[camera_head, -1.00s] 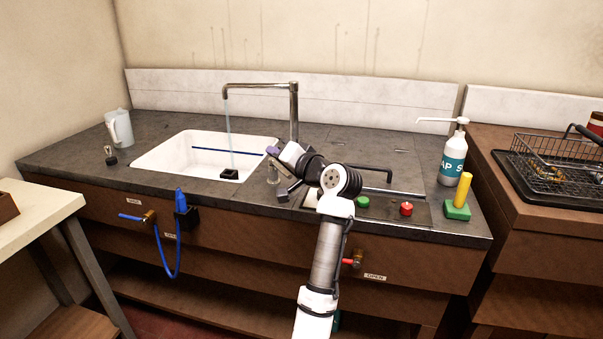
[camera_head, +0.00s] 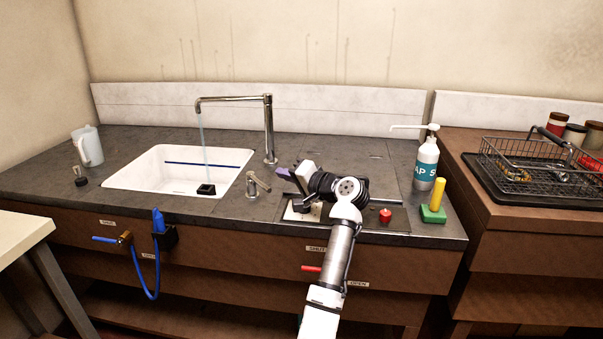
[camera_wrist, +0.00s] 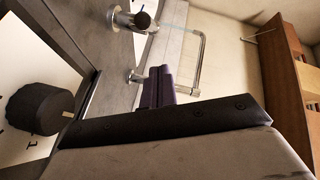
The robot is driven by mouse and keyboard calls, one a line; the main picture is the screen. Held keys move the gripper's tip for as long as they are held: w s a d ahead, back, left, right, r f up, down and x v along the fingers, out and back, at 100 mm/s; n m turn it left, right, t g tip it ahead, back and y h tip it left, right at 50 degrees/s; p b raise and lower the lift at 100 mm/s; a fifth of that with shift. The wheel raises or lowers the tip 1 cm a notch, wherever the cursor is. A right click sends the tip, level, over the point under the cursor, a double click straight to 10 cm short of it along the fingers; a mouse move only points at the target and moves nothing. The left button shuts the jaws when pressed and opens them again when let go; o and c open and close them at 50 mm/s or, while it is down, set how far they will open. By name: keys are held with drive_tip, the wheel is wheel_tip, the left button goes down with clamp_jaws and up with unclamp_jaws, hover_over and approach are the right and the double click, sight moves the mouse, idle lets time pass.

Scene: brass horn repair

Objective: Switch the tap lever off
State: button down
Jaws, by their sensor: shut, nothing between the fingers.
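The tap lever (camera_head: 257,185) is a short metal post with a slanted handle on the counter, right of the sink. The tap (camera_head: 269,130) stands behind it, and a thin water stream (camera_head: 204,145) falls from its spout into the white sink (camera_head: 130,168). My gripper (camera_head: 287,173) is just right of the lever, apart from it, with its purple fingers shut and empty. In the wrist view the shut fingers (camera_wrist: 158,87) point toward the tap's base; the lever (camera_wrist: 130,20) shows at the top with a dark tip.
A black knob (camera_wrist: 40,112) on a white plate is close to my wrist. A red button (camera_head: 385,215), a green block with a yellow handle (camera_head: 433,213) and a soap bottle (camera_head: 427,165) stand to the right. A red-handled valve (camera_head: 312,268) is below the counter.

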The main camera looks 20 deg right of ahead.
sight(260, 183)
drive_tip(key=shift+s+a+f+p, duration=0.25)
drive_tip(key=shift+a+f, duration=0.15)
drive_tip(key=shift+a, duration=0.35)
drive_tip(key=shift+s+a+f+p, duration=0.1)
drive_tip(key=shift+s+a+f, duration=0.1)
drive_tip(key=shift+a+f, duration=0.35)
drive_tip(key=shift+a+r+h, duration=0.2)
drive_tip(key=shift+a+h, duration=0.1)
drive_tip(key=shift+s+a+m+p, duration=0.15)
drive_tip(key=shift+a+m+p, duration=0.05)
drive_tip(key=shift+m+p, duration=0.2)
